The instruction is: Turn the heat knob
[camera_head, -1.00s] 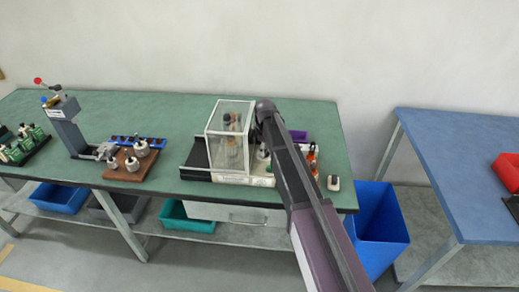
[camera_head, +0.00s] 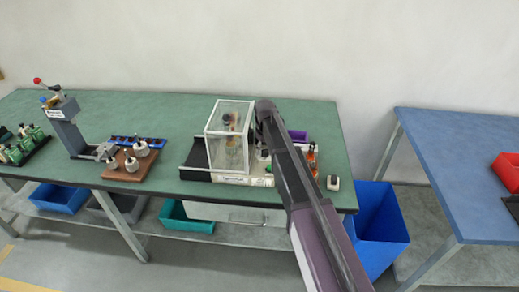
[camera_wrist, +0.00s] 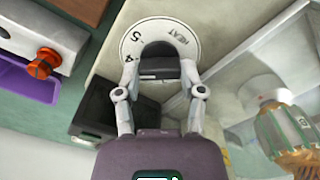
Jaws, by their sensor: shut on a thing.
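In the head view my gripper is hidden behind my arm, at the right side of the machine with the clear enclosure (camera_head: 230,133). The dial is too small or hidden to make out there.
An armature with copper windings (camera_wrist: 289,130) stands behind the clear panel, right of my gripper in the wrist view. A black box (camera_wrist: 112,108) and an orange knob (camera_wrist: 46,58) are to the left. A blue bin (camera_head: 378,230) stands beside the green bench (camera_head: 100,105).

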